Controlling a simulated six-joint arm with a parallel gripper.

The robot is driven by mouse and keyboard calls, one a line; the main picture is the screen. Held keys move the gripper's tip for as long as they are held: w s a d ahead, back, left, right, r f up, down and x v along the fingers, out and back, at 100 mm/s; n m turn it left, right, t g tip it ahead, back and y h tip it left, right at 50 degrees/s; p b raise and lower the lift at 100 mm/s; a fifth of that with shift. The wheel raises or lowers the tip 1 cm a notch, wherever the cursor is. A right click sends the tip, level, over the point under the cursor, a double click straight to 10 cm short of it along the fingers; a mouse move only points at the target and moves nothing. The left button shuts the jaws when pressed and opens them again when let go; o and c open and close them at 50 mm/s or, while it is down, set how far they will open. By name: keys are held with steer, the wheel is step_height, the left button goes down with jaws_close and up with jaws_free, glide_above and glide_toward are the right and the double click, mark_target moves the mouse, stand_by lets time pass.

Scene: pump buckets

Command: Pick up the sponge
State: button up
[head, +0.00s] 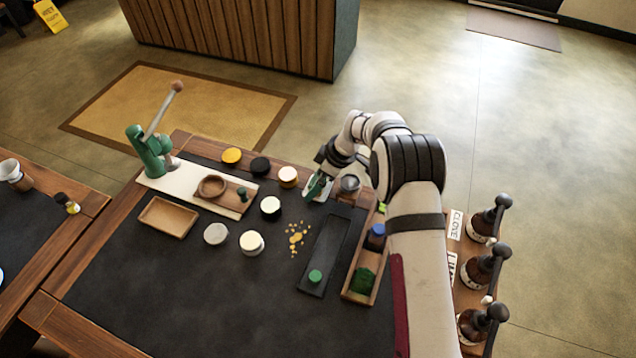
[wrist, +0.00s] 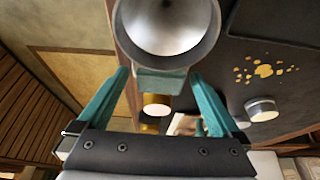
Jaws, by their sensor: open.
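A dark green block that looks like the sponge (head: 364,281) lies in the near end of the wooden caddy (head: 347,293) on the table's right side. My gripper (head: 318,187) is over the far part of the table, well beyond that block and apart from it. In the wrist view its two teal fingers (wrist: 158,80) are spread apart. A shiny metal cup (wrist: 167,25) is close in front of them, with a pale green piece below its rim that I cannot make out. The sponge is not recognisable in the wrist view.
A metal cup (head: 349,183) stands right of my gripper. A blue-topped container (head: 376,232) is in the caddy. A black tray (head: 327,245) with a green knob (head: 315,276) lies left of it. Yellow bits (head: 296,236) and several jars are further left. The near left mat is clear.

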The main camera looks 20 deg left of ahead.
steer(key=c, duration=1.4)
step_height(320, 180, up, 10)
steer(key=shift+r, duration=0.1)
